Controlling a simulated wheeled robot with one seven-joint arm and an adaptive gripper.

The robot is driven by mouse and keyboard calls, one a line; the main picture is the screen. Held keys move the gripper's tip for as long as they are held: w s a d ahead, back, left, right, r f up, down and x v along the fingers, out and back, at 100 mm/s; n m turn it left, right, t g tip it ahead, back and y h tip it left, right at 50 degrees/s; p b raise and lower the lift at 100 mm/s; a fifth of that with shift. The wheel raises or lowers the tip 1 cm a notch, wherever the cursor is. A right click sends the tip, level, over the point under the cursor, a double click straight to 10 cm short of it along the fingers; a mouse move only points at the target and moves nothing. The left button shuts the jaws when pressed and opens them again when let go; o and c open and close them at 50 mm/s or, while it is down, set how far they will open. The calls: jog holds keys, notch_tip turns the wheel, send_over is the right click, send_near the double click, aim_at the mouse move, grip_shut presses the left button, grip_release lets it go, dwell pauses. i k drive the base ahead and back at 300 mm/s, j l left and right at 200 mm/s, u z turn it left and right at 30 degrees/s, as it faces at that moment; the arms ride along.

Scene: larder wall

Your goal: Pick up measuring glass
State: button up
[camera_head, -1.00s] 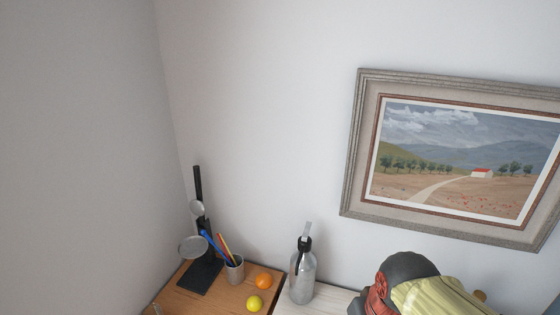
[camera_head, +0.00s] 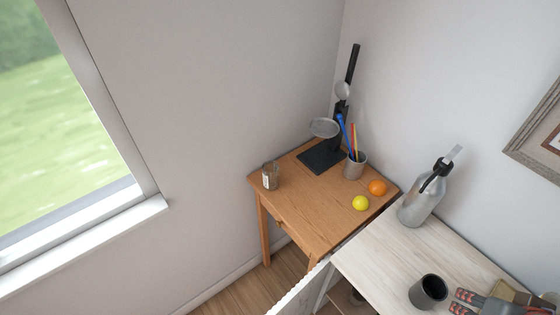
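A small clear glass (camera_head: 270,176) with a pale label or marking stands upright near the left edge of the wooden table (camera_head: 308,212); it looks like the measuring glass, though its markings are too small to read. It stands apart from the other things on the table.
On the table are a black stand (camera_head: 322,157), a pencil cup (camera_head: 355,165), an orange (camera_head: 377,187) and a yellow fruit (camera_head: 360,203). A pale counter (camera_head: 385,252) adjoins at right, with a metal bottle (camera_head: 422,195) and a dark cup (camera_head: 428,291). A window (camera_head: 60,120) is at left.

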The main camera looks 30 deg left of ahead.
aim_at(271, 169)
jog(key=u, duration=1.6)
jog(key=k+j, duration=0.1)
jog(key=j, duration=0.25)
jog(key=j+z, duration=0.15)
jog(key=j, duration=0.25)
jog(key=j+z, duration=0.4)
jog(key=j, duration=0.25)
jog(key=k+j+z, duration=0.15)
jog(key=j+z, duration=0.2)
jog(key=j, duration=0.2)
jog(key=i+j+z, duration=0.25)
jog(key=j, duration=0.15)
jog(key=j+z, duration=0.2)
jog(key=j, duration=0.2)
jog(key=i+j+z, duration=0.25)
jog(key=j, duration=0.2)
jog(key=i+j, duration=0.1)
jog(key=j, duration=0.4)
jog(key=l+z, duration=0.05)
